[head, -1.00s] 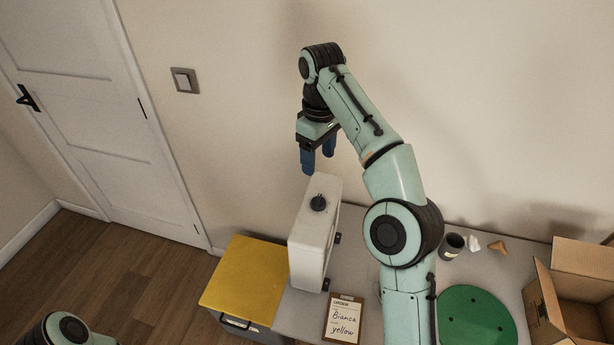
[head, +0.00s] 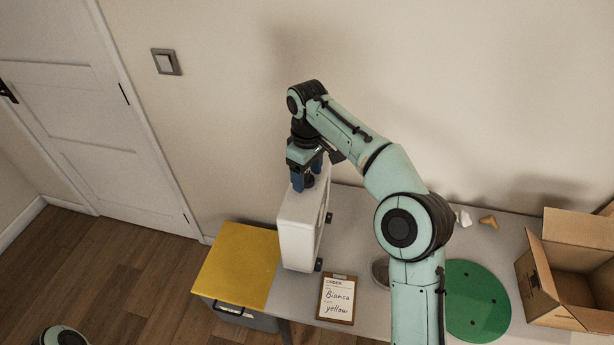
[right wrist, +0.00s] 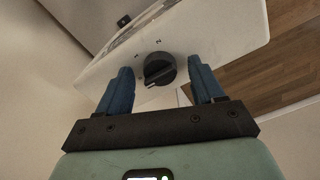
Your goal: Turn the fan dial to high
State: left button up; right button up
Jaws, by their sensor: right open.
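The white fan (head: 299,233) stands upright on the grey table, its narrow top facing up. Its black dial (right wrist: 160,69) shows in the right wrist view on the white top face, with small marks around it. My right gripper (head: 308,181) is right above the fan top in the head view. In the right wrist view its two blue fingers (right wrist: 161,82) are apart, one on each side of the dial, with nothing between them but the dial beyond. I cannot tell whether they touch it. In the head view the gripper mostly hides the dial. My left gripper is out of view.
A clipboard with an order note (head: 337,299) lies in front of the fan. A yellow-topped box (head: 236,265) is to the left. A green disc (head: 476,302) and an open cardboard box (head: 566,270) are to the right. The wall rises behind.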

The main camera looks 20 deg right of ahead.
jog(key=shift+w+f, duration=0.1)
jog(key=shift+c, duration=0.6)
jog(key=c, duration=0.9)
jog(key=shift+c, duration=0.2)
